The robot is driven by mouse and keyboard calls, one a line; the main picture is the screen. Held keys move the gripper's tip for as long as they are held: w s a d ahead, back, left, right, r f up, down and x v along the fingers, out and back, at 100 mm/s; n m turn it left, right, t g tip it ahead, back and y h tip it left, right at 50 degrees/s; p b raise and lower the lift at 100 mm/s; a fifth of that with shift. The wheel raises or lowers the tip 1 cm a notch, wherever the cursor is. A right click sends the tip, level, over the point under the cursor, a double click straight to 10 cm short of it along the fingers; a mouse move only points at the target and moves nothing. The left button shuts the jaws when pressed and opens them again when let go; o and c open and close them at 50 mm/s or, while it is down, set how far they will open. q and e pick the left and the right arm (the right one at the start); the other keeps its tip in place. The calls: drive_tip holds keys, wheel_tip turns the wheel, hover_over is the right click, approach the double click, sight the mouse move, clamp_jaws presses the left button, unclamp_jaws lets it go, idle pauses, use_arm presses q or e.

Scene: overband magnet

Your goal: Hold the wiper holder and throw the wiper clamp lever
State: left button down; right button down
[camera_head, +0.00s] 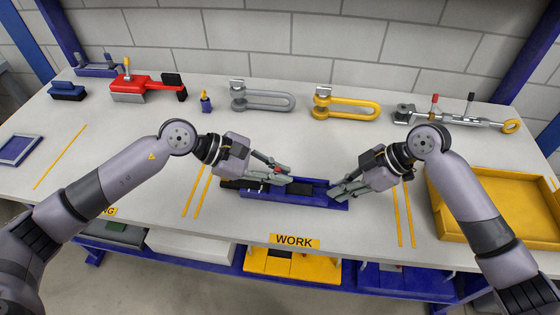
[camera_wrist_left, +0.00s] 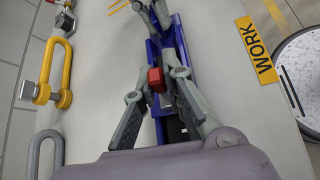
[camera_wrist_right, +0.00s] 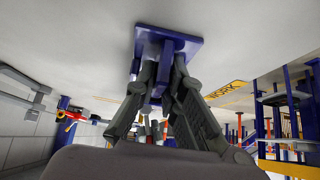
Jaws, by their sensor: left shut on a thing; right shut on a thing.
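The blue wiper holder (camera_head: 315,201) lies in the middle of the bench, behind the WORK label. It also shows in the left wrist view (camera_wrist_left: 186,55). My left gripper (camera_head: 280,176) is at its left part, shut on the red-tipped clamp lever (camera_wrist_left: 156,79), whose red end shows between the fingers. My right gripper (camera_head: 340,192) is at the holder's right end. In the right wrist view its fingers are shut on a blue upright rib of the holder (camera_wrist_right: 185,42). A dark strip runs along the holder, partly covered by my left gripper.
A yellow tray (camera_head: 500,236) stands at the right. A red-handled tool (camera_head: 145,84), a grey shackle (camera_head: 262,100), a yellow shackle (camera_head: 345,107) and a turnbuckle (camera_head: 455,118) lie along the back. The bench in front of the holder is clear.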

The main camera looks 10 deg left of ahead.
use_arm(q)
drive_tip(key=shift+f, duration=0.1)
drive_tip(key=shift+s+f+m+t, duration=0.1)
drive_tip(key=shift+s+m+t, duration=0.3)
drive_tip(key=shift+m+t, duration=0.1)
drive_tip(key=c, duration=1.6)
unclamp_jaws()
drive_tip(key=v, duration=1.2)
wheel_tip(320, 180, up, 8)
drive_tip(key=shift+f, duration=0.1)
